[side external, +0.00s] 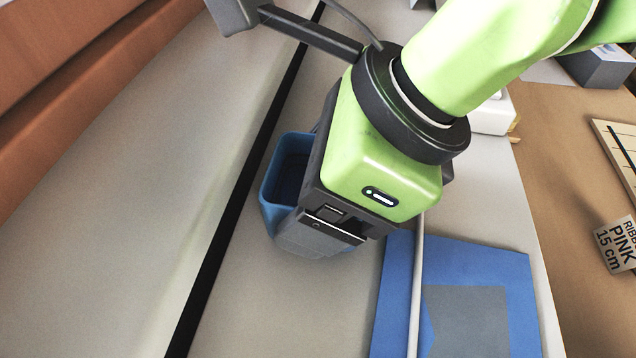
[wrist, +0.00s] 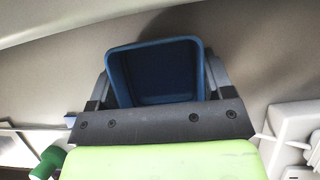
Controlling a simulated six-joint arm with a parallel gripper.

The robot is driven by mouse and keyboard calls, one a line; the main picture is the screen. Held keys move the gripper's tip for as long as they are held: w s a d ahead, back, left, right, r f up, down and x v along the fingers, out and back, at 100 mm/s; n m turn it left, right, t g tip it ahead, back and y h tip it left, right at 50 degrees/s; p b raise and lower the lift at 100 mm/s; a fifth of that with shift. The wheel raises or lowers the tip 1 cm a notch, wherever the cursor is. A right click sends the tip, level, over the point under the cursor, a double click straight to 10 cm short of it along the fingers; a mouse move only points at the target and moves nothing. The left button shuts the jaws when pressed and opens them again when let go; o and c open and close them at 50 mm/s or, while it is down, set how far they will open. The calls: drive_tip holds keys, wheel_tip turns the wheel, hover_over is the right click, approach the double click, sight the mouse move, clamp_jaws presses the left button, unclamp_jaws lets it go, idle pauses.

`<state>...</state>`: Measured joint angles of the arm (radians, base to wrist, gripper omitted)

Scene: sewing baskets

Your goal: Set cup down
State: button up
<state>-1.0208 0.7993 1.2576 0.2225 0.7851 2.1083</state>
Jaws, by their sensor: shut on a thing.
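The cup (side external: 271,203) is a blue, square-mouthed container with rounded corners. In the side external view it shows to the left of my gripper (side external: 308,238), partly hidden behind it. In the wrist view the cup (wrist: 154,52) is between the two fingers of my gripper (wrist: 158,75), its open mouth toward the camera and its inside looking empty. My gripper is shut on the cup, with a finger on each side. The cup's base is hidden, so I cannot tell whether it touches the grey surface.
A blue mat with a grey patch (side external: 480,310) lies at the lower right, crossed by a pale rod (side external: 416,290). A black strip (side external: 235,195) runs along the grey surface (side external: 130,200). A ribbon label (side external: 617,245) is at far right. The grey area left of the cup is clear.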

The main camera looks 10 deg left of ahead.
wheel_tip(320, 180, up, 10)
drive_tip(key=w+d+f+n+g, duration=0.15)
drive_tip(key=w+d, duration=0.25)
drive_tip(key=d, duration=0.4)
drive_tip(key=w+d+f+n, duration=0.1)
drive_tip(key=w+d+f, duration=0.25)
drive_tip(key=d, duration=0.55)
drive_tip(key=w+d+f+n, duration=0.1)
drive_tip(key=w+d, duration=0.3)
drive_tip(key=d, duration=0.4)
drive_tip(key=s+d+f+n+g+h, duration=0.25)
drive_tip(key=d+n, duration=0.45)
drive_tip(key=d, duration=0.4)
drive_tip(key=s+d+f+n+g+h, duration=0.1)
drive_tip(key=d+f+n+g+h, duration=0.15)
drive_tip(key=d+n, duration=0.6)
drive_tip(key=m+h, duration=0.1)
hover_over(588, 329)
drive_tip(key=w, duration=0.2)
drive_tip(key=shift+t, duration=0.25)
wheel_tip(588, 329, down, 13)
drive_tip(key=shift+r, duration=0.15)
drive_tip(key=shift+f, duration=2.5)
